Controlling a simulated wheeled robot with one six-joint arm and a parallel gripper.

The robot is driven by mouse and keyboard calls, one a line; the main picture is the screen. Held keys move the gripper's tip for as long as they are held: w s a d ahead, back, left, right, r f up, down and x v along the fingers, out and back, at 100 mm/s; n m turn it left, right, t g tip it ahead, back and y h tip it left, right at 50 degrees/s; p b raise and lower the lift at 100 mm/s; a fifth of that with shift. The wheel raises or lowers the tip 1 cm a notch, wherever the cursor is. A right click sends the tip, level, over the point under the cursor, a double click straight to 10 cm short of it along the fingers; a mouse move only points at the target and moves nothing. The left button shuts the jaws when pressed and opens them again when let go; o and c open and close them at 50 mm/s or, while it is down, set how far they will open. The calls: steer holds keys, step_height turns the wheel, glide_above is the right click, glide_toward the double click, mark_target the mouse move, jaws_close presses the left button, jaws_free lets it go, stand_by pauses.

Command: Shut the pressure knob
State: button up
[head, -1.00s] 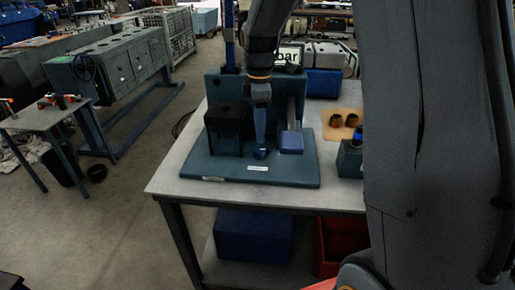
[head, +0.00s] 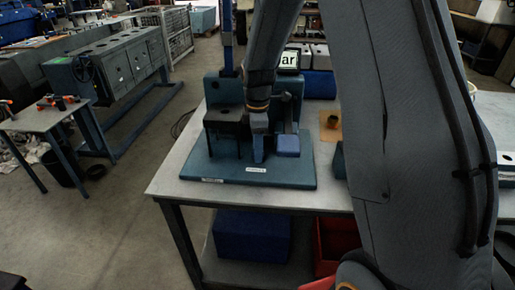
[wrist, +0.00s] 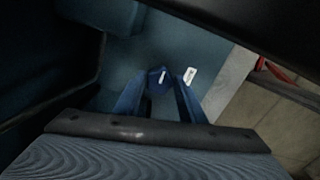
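The pressure knob (wrist: 159,82) shows in the wrist view as a small dark blue knob with a white pointer line, tilted slightly from the picture's vertical. My gripper (wrist: 161,88) reaches down over it, with one blue finger on each side. The fingers are apart with the knob between them; whether they press on it I cannot tell. In the head view my gripper (head: 258,158) points down at the front of the teal base plate (head: 220,170), and it hides the knob. A small white label (head: 256,169) lies on the plate just in front; it also shows beside the right fingertip (wrist: 190,75).
A dark block (head: 226,117) stands close to the left of my gripper, and a blue block (head: 287,146) close to its right. A teal upright panel and a lit display (head: 288,59) are behind. The grey table's (head: 172,187) front left strip is clear.

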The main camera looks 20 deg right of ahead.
steer(key=c, duration=0.6)
steer(key=shift+o, duration=0.2)
steer(key=shift+m, duration=0.3)
steer(key=m+p, duration=0.1)
steer(key=m, duration=1.1)
steer(key=shift+m+p, duration=0.3)
steer(key=shift+m, duration=0.1)
steer(key=o, duration=1)
steer(key=shift+o, duration=0.2)
